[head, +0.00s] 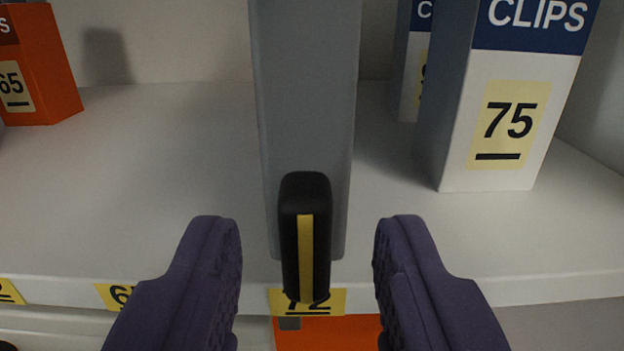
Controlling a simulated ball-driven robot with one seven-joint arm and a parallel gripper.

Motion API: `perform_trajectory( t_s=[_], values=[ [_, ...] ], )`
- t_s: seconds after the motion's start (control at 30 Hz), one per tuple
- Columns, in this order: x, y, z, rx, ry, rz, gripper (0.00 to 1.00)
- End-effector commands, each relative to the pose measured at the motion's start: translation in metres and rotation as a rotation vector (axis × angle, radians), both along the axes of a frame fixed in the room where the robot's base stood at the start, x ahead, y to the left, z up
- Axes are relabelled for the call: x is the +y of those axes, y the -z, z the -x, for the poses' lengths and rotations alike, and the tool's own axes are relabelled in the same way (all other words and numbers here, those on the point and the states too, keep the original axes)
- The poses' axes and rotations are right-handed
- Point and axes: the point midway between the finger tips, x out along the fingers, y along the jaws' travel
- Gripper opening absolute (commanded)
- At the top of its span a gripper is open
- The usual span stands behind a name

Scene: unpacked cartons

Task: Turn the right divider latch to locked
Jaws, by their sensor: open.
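The latch (292,240) is a black upright handle with a yellow stripe, on the front of a grey divider (305,100). It stands vertical, its lower end overlapping a yellow shelf label marked 72. My gripper (308,265) is open, with one purple finger on each side of the latch. Clear gaps show between the latch and both fingers, and nothing is held. No lock marking shows, so I cannot tell the latch's state from any sign.
A white and blue CLIPS carton (545,120) marked 75 stands right of the divider, with another carton (409,75) behind it. An orange carton (45,65) stands far left. The shelf (150,170) is bare left of the divider. Something orange (345,335) shows below the shelf edge.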

Motion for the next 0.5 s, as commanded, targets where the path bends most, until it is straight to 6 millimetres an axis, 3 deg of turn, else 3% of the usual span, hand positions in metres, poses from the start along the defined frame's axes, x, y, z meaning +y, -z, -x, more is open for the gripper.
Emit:
perform_trajectory(
  t_s=[0.13, 0.4, 0.43, 0.5],
  values=[
    [0.0, 0.001, -0.015, -0.001, -0.001, 0.001, 0.43],
    [0.0, 0.0, -0.018, 0.001, -0.001, 0.001, 0.43],
    [0.0, 0.0, -0.018, 0.001, -0.001, 0.001, 0.4],
    [0.0, 0.0, -0.018, 0.001, -0.001, 0.001, 0.24]
  ],
)
